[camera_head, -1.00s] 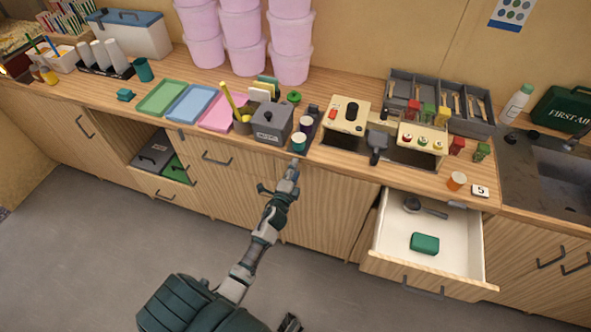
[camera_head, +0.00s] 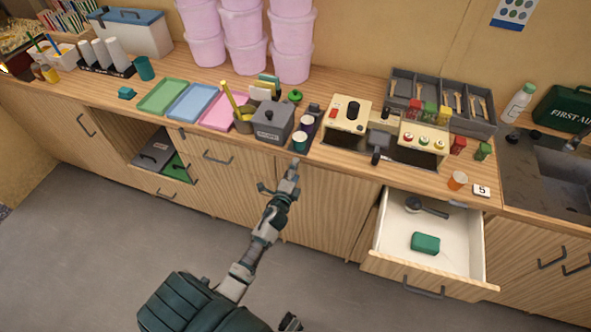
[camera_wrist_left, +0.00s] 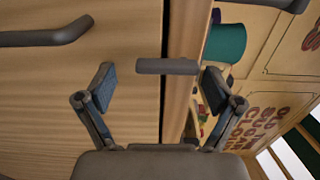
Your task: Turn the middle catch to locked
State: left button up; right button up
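The middle catch (camera_wrist_left: 167,66) is a short grey bar in the left wrist view. It lies across the gap between a wooden cabinet front and the worktop edge. My left gripper (camera_wrist_left: 158,77) is open, with one blue-padded fingertip on each side of the catch and visible space between. In the head view my left gripper (camera_head: 280,177) is at the worktop's front edge, below the purple and teal cups, and hides most of the catch. Other dark catches sit at the left (camera_head: 182,134) and right (camera_head: 457,204). A dark part at the bottom edge may be my right gripper (camera_head: 290,322).
A cabinet handle (camera_wrist_left: 50,36) is close to the left finger in the wrist view. A teal cup (camera_wrist_left: 225,43) stands near the worktop edge. An open drawer (camera_head: 376,257) with a scoop and green box juts out at the right. The floor in front is clear.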

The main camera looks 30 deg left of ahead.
pick_arm(q)
jog(key=shift+s+r, duration=0.1)
jog(key=shift+r, duration=0.05)
jog(key=v, duration=1.1)
jog(key=shift+s+d, duration=0.15)
jog(key=shift+s, duration=0.25)
jog(key=s+d+f+n+g+h, duration=0.1)
jog(key=s+d+f+n+g, duration=0.2)
jog(key=f, duration=0.7)
jog(key=s+d+f+n+g+h, duration=0.1)
jog(key=s+f+n+g, duration=0.3)
jog(key=f, duration=0.7)
jog(key=s+d+f+g, duration=0.15)
jog(key=s+f, duration=0.25)
jog(key=f, duration=0.6)
jog(key=s+d+f+n+g+h, duration=0.1)
jog(key=s+d+f+n+g, duration=0.2)
jog(key=s+f, duration=0.5)
jog(key=s+d+f+n+g+h, duration=0.1)
jog(key=s+f, duration=0.7)
jog(key=s, duration=0.8)
jog(key=d+n+g, duration=0.1)
jog(key=n+g, duration=0.1)
jog(key=g, duration=0.1)
jog(key=shift+s+d+f+g, duration=0.15)
jog(key=shift+s+d+g, duration=0.2)
jog(key=shift+d, duration=0.05)
